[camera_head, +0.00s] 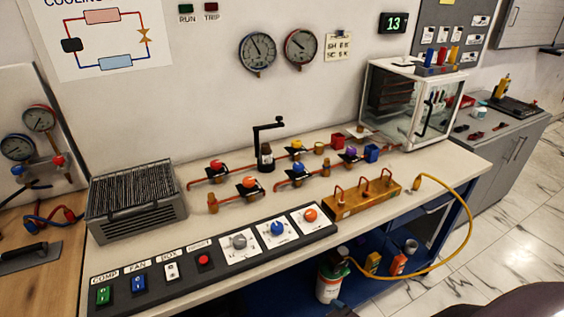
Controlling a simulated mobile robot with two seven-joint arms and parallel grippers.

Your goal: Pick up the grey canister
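A pale grey canister (328,283) with a green band stands low under the front edge of the bench, at the bottom middle of the head view. Its upper part is close to the bench edge, and a dark round piece (343,251) shows by its top. A yellow hose (467,215) comes down from the bench and ends near the canister's top; I cannot tell if it is joined to it. Neither of my grippers is in view.
The bench (250,192) carries a brass manifold (362,197), a control panel (220,257), valves on copper pipes, a finned unit (137,201) and a glass-sided box (412,103). Small orange and yellow items (398,262) sit right of the canister. Marble floor (500,235) is open at right.

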